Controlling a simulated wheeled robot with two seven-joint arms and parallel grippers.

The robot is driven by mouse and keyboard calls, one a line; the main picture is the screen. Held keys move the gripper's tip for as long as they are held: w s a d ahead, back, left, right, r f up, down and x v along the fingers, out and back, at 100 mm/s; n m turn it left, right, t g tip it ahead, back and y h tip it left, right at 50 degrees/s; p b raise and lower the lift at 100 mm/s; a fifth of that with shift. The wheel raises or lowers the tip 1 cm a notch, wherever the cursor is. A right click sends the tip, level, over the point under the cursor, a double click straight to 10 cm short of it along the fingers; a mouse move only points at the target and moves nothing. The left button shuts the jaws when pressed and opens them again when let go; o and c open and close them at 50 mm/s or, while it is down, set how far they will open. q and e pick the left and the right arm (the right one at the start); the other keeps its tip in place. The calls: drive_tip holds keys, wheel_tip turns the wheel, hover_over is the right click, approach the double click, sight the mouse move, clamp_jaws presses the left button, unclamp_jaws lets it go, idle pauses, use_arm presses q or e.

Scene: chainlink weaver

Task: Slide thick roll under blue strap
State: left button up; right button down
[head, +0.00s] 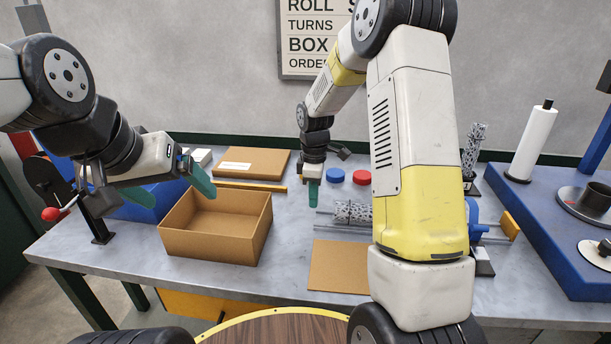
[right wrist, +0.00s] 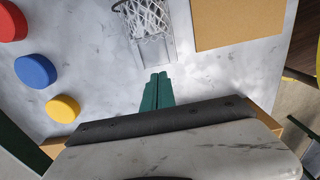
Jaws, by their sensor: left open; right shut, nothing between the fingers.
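A roll of grey wire mesh (head: 352,212) lies across thin metal rods on the table, partly hidden by my right arm in the head view. Its open mesh end (right wrist: 148,18) shows at the top of the right wrist view. A blue part (head: 474,218) shows just right of my right arm; I cannot tell if it is the strap. Another mesh roll (head: 473,145) stands upright at the back right. My right gripper (head: 313,190) is shut and empty, pointing down left of the lying mesh. My left gripper (head: 170,190) is open and empty by the open box.
An open cardboard box (head: 262,240) stands at the left, with a flat cardboard box (head: 250,162) behind. A cardboard sheet (head: 338,268) lies in front of the mesh. Blue (head: 335,175) and red (head: 362,177) discs lie behind; a yellow disc (right wrist: 62,108) also shows.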

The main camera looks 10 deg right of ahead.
drive_tip(key=d, duration=0.2)
drive_tip(key=s+d+f, duration=0.1)
drive_tip(key=shift+d+f, duration=0.1)
drive_tip(key=shift+d, duration=0.15)
drive_tip(key=shift+s+d, duration=0.1)
drive_tip(key=shift+d, duration=0.1)
drive_tip(key=s+d, duration=0.2)
drive_tip(key=d, duration=0.6)
drive_tip(key=s+d, duration=0.3)
drive_tip(key=d, duration=0.6)
drive_tip(key=s+d, duration=0.2)
drive_tip(key=d, duration=0.6)
drive_tip(key=shift+s+d, duration=0.2)
drive_tip(key=shift+d, duration=0.1)
